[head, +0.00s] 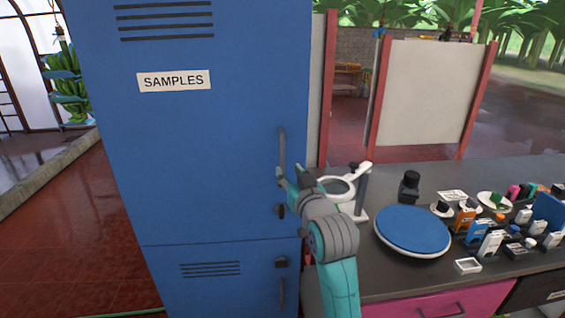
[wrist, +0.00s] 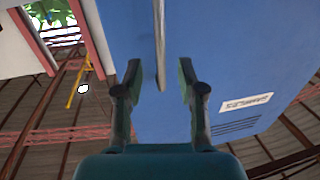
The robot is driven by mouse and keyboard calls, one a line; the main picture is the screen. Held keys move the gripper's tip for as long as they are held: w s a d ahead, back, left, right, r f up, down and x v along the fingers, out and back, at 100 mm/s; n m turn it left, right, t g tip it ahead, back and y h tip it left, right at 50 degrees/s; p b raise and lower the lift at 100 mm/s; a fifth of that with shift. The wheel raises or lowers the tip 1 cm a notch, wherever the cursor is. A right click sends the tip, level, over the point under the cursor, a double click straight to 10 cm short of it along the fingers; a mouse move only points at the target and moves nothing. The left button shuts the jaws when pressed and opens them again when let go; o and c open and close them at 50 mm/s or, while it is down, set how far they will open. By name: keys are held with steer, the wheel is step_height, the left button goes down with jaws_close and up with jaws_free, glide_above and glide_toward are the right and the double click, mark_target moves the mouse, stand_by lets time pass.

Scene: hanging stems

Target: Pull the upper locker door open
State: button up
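The upper locker door (head: 200,170) is blue, with a SAMPLES label and vent slots, and looks closed. It also shows in the wrist view (wrist: 215,50). Its grey vertical bar handle (head: 282,148) is near the door's right edge, with a small dark latch (head: 280,211) below it. My gripper (head: 285,176) is at the handle's lower part. In the wrist view my gripper (wrist: 159,75) is open, with one finger on each side of the handle (wrist: 160,45). Gaps show on both sides, so neither finger appears to touch it. The handle's lower end is partly hidden in the head view.
Below is the lower locker door (head: 215,285) with its own handle (head: 282,293). A dark counter (head: 400,270) on the right holds a blue round plate (head: 412,229), a white magnifier stand (head: 345,188) and several small items. Open red floor (head: 70,220) lies left.

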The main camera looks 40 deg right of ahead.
mark_target(283, 163)
steer(key=x, duration=0.6)
steer(key=shift+w+d, duration=0.1)
steer(key=shift+w, duration=0.25)
jaws_close()
